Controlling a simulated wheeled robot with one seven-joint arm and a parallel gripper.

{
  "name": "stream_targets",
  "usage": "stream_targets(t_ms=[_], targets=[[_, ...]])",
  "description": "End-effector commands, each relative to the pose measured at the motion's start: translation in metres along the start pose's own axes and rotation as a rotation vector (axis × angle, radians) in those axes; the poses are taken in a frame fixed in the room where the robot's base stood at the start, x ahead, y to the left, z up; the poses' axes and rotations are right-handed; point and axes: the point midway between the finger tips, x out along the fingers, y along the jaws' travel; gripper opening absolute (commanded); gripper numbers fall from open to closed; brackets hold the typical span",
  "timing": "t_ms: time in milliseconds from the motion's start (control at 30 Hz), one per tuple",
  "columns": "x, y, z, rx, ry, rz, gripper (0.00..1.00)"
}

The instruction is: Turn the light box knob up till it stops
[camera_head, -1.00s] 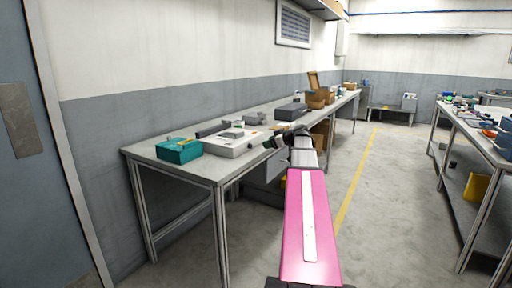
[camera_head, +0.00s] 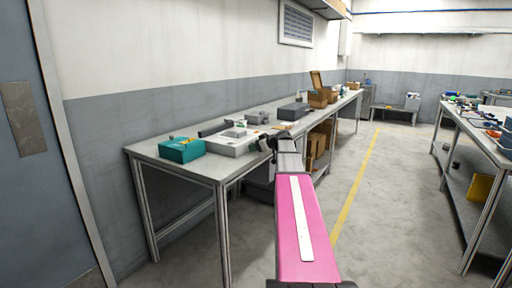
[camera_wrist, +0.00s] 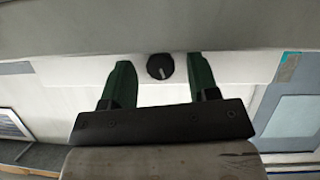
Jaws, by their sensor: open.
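The light box (camera_head: 232,148) is a flat white box on the left bench, right of a teal box. In the wrist view its pale side (camera_wrist: 75,95) fills the middle. Its knob (camera_wrist: 160,66) is round and black with a light pointer line. My gripper (camera_wrist: 159,72) has two green fingers, open, one on each side of the knob. A gap shows between each finger and the knob, and nothing is held. In the head view my gripper (camera_head: 264,143) is small at the light box's right edge, and the knob is hidden there.
A teal box (camera_head: 181,151) stands at the bench's near left end. A dark grey box (camera_head: 293,111) and open cardboard boxes (camera_head: 319,97) stand farther along the bench (camera_head: 205,172). The floor right of the bench is clear.

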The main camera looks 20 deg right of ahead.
Motion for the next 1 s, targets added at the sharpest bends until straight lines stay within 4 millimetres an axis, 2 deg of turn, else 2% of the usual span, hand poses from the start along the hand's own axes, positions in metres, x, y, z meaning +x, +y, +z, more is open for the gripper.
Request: stream_targets(t_ms=[100,133,267,300,533,800,1000], targets=[[-0.0001,-0.0001,0.0,0.0,0.0,0.0,0.55],[-0.0001,-0.0001,0.0,0.0,0.0,0.0,0.51],[-0.0002,-0.0002,0.0,0.0,0.0,0.0,0.09],[-0.0002,-0.0001,0.0,0.0,0.0,0.0,0.05],[0.0002,0.0012,-0.0001,0.046,0.001,-0.021,0.05],[0.0009,0.0032,-0.0001,0.286,0.002,-0.12,0.06],[0.0004,0.0026,0.0,0.374,0.001,-0.156,0.06]])
